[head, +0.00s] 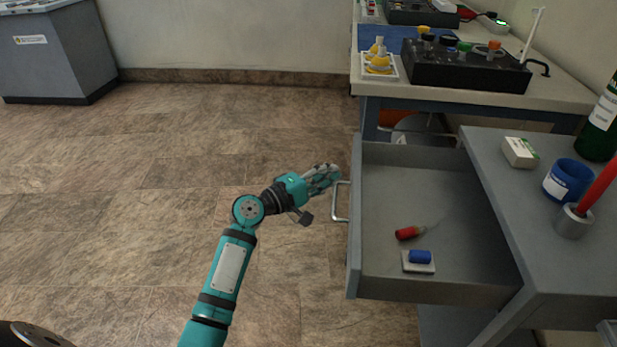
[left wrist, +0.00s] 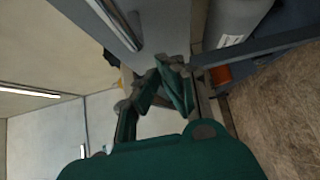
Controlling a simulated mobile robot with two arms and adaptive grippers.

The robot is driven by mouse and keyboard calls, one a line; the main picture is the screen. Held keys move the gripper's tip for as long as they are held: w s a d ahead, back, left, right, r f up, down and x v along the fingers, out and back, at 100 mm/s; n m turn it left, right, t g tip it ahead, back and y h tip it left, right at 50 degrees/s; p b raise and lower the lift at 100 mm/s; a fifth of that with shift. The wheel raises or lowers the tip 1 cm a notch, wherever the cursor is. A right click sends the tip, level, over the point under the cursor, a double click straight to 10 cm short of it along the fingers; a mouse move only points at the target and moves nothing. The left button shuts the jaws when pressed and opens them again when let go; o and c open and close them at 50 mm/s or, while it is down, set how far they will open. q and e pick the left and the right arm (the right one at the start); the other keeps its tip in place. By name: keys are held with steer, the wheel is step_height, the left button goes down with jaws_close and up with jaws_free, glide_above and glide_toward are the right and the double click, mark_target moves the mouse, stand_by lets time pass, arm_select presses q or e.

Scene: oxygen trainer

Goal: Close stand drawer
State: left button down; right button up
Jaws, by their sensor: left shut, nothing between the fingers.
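The grey stand drawer (head: 432,220) is pulled out to the left from the grey stand (head: 540,225) in the head view. A red-handled screwdriver (head: 408,233) and a small white block with a blue roll (head: 419,258) lie in it. The drawer's metal handle (head: 340,202) sticks out from its left face. My left gripper (head: 333,176) is shut and empty, close to the drawer front's upper edge beside the handle; I cannot tell whether it touches. The left wrist view shows its fingers (left wrist: 165,88) close up. My right gripper is out of view.
On the stand top are a white box (head: 520,152), a blue tape roll (head: 567,180), a red rod in a metal holder (head: 574,221) and a green bottle (head: 603,125). A workbench (head: 570,92) stands behind. The floor left of the drawer is clear.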

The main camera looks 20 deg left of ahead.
arm_select(q)
steer(key=shift+w+d+r, duration=0.1)
steer(key=shift+w+d, duration=0.15)
steer(key=shift+d, duration=0.6)
steer(key=shift+d, duration=0.1)
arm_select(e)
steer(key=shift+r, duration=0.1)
